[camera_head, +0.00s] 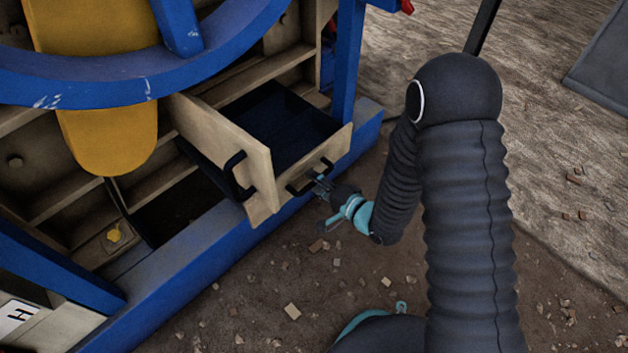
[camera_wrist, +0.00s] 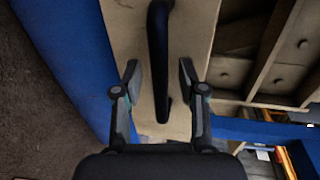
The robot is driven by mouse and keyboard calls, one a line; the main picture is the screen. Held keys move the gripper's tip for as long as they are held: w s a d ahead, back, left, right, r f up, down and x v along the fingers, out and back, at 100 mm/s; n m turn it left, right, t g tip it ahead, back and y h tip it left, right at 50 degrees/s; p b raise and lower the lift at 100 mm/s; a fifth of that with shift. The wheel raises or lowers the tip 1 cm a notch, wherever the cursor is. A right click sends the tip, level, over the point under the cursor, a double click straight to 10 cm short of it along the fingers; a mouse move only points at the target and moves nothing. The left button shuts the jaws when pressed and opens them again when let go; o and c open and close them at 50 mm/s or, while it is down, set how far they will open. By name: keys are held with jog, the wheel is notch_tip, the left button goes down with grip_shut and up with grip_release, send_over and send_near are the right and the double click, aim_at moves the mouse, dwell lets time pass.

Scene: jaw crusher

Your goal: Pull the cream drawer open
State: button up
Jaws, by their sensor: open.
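The cream drawer (camera_head: 335,148) sticks out of the blue-framed machine, and its dark blue inside (camera_head: 275,125) shows from above. A black bar handle (camera_head: 299,188) is on its front. My gripper (camera_head: 318,182) is at this handle in the head view, small and partly hidden by its own wrist. In the wrist view my gripper (camera_wrist: 159,75) is open, with one finger on each side of the black handle (camera_wrist: 160,45). Gaps show between the fingers and the bar. The cream front (camera_wrist: 198,50) lies behind them.
A cream panel (camera_head: 222,140) with its own black handle (camera_head: 237,178) stands just left of the drawer. A blue base beam (camera_head: 195,265) runs below. A blue wheel rim (camera_head: 130,88) and a yellow part (camera_head: 110,140) are upper left. Rubble-strewn ground (camera_head: 265,310) lies in front.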

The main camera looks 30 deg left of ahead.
jog(key=v, duration=1.1)
jog(key=shift+d, duration=0.2)
jog(key=d+f+n+h, duration=0.5)
jog(key=d+f+h, duration=0.3)
jog(key=f, duration=0.4)
jog(key=w+d+r+n+g+h+p, duration=0.1)
jog(key=w+d+r+n+h+p, duration=0.15)
jog(key=d+r+h, duration=0.75)
jog(key=s+d+r+m+t+y+p, duration=0.1)
jog(key=s+d+r, duration=0.2)
jog(key=r, duration=0.9)
jog(key=s+d+r+m+t+y+p, duration=0.1)
jog(key=s+d+r+m+p, duration=0.1)
jog(key=d+r, duration=0.5)
jog(key=s+d+r+m+t+p, duration=0.1)
jog(key=s+d+r, duration=0.3)
jog(key=r, duration=1.3)
jog(key=shift+s+d+r+m+y+p, duration=0.3)
jog(key=shift+d+m+y+p, duration=0.1)
jog(key=shift+d+m+p, duration=0.2)
